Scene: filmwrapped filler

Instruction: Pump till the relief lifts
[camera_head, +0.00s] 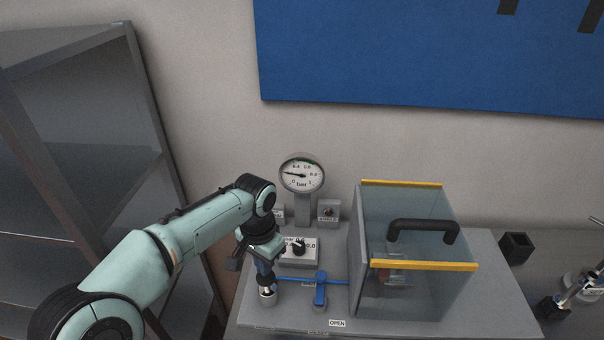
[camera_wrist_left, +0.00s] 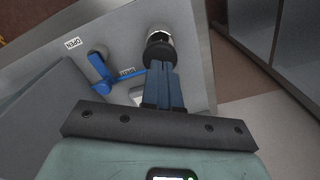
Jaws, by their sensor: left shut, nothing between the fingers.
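My left gripper (camera_head: 265,272) is shut and empty, pointing down just over the pump (camera_head: 268,297), a short metal cylinder with a dark top. In the left wrist view the closed fingers (camera_wrist_left: 163,70) reach to the pump's dark top (camera_wrist_left: 160,40); I cannot tell whether they touch. The round pressure gauge (camera_head: 302,173), marked in bar, has its needle pointing left, low on the scale. A blue valve lever (camera_head: 320,292) stands crosswise to the blue pipe, near an OPEN label (camera_head: 337,323). A black dial knob (camera_head: 299,248) sits on a grey block marked 0.8.
A clear box (camera_head: 370,295) with yellow edges and a black handle (camera_head: 424,231) stands right of the lever. A small grey box (camera_head: 328,210) stands beside the gauge. A black open cup (camera_head: 516,246) and metal fittings (camera_head: 582,284) are at the right. A grey shelf (camera_head: 90,150) is at left.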

